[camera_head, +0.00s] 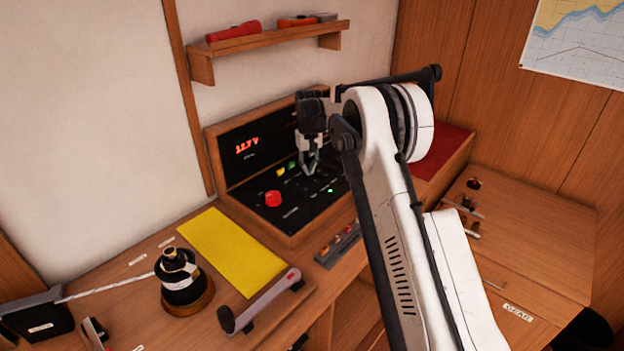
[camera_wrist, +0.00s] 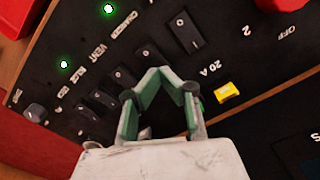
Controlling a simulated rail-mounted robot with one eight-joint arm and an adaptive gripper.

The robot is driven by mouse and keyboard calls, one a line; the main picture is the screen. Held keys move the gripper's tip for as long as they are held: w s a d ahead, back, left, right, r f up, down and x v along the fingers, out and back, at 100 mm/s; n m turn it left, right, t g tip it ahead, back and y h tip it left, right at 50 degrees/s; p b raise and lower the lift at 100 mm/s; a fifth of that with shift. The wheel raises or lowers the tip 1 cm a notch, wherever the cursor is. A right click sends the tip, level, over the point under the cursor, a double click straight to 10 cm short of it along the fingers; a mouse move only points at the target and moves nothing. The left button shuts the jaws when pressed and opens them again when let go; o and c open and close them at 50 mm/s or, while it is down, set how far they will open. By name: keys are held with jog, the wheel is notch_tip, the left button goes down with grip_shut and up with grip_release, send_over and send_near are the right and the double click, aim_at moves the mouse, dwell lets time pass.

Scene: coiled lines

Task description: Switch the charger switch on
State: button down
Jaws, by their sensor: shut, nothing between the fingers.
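A black control panel (camera_head: 312,200) in a wooden frame lies on the desk in the head view. It also fills most of the wrist view (camera_wrist: 60,35), where its labels appear upside down. A CHARGER label (camera_wrist: 122,25) is readable near a green light (camera_wrist: 108,8). A black rocker switch (camera_wrist: 185,31) lies beyond my fingers; I cannot tell for certain which rocker belongs to the label. My gripper (camera_head: 310,171) is shut and empty, pointing down over the panel. In the wrist view its fingertips (camera_wrist: 161,72) meet close to the switch row and partly hide it.
A yellow button (camera_wrist: 228,91) is right of the fingers in the wrist view. A red knob (camera_head: 273,199) stands on the panel. A yellow sheet (camera_head: 232,252), a black winch (camera_head: 182,278) and its handle (camera_head: 262,302) lie at the front left. A shelf (camera_head: 270,45) hangs above.

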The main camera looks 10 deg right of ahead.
aim_at(309, 178)
jog(key=shift+r+p, duration=0.6)
jog(key=shift+r, duration=1.9)
jog(key=shift+s+r, duration=0.1)
jog(key=shift+r, duration=0.05)
jog(key=s+r+t+b, duration=0.2)
jog(key=s+r, duration=0.7)
jog(key=s, duration=0.3)
jog(key=s+r+t+b, duration=0.1)
jog(key=s+r, duration=0.8)
jog(key=s, duration=0.3)
jog(key=s+f+t+b, duration=0.1)
jog(key=s+f, duration=0.2)
jog(key=s, duration=0.6)
jog(key=s+f+t+b, duration=0.1)
jog(key=s+f, duration=0.3)
jog(key=s, duration=0.5)
jog(key=s+f+m+t+b, duration=0.1)
jog(key=s+f+t, duration=0.1)
jog(key=s, duration=0.8)
jog(key=shift+f, duration=0.65)
jog(key=shift+s, duration=0.1)
